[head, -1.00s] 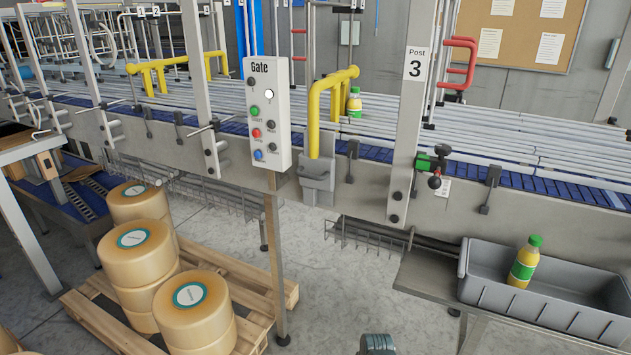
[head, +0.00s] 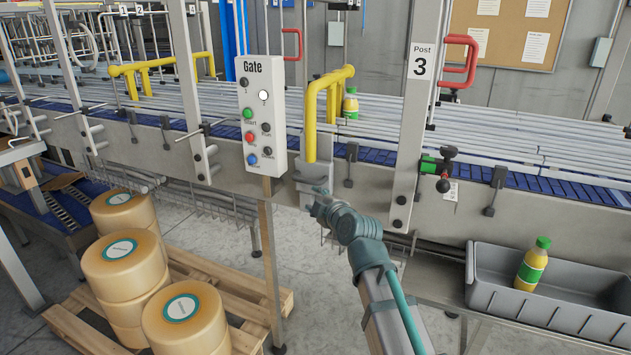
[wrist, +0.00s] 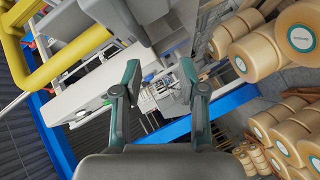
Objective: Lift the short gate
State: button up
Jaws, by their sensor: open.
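Two yellow tubular gates stand over the conveyor. One gate (head: 311,125) is just right of the control panel, and its leg goes down to a grey bracket (head: 313,173) on the conveyor's side. The other gate (head: 150,70) is farther left. I cannot tell for sure which is the short one. My gripper (head: 322,203) is in front of and below the grey bracket, apart from the yellow tube. In the wrist view my gripper (wrist: 160,80) is open with nothing between its fingers. A yellow tube (wrist: 65,62) crosses the upper left there.
The white Gate panel (head: 262,115) stands on a post close left of my gripper. The Post 3 upright (head: 408,140) is to the right. A bottle (head: 350,103) stands on the conveyor; another (head: 532,264) is in a grey bin (head: 580,325). Cheese wheels (head: 122,262) sit on a pallet.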

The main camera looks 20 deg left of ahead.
aim_at(306, 181)
jog(key=w+a+n+p, duration=0.1)
jog(key=w+a, duration=0.1)
jog(key=w+a+n+p, duration=0.1)
jog(key=w+a, duration=0.1)
jog(key=w, duration=0.1)
jog(key=w+a+n+p, duration=0.1)
jog(key=w, duration=0.2)
jog(key=shift+w+a+r+t, duration=0.1)
jog(key=shift+a+r+t, duration=0.1)
jog(key=shift+a+t, duration=0.2)
jog(key=shift+w+a+f, duration=0.2)
jog(key=shift+w+a, duration=0.15)
jog(key=shift+w, duration=0.1)
grip_shut()
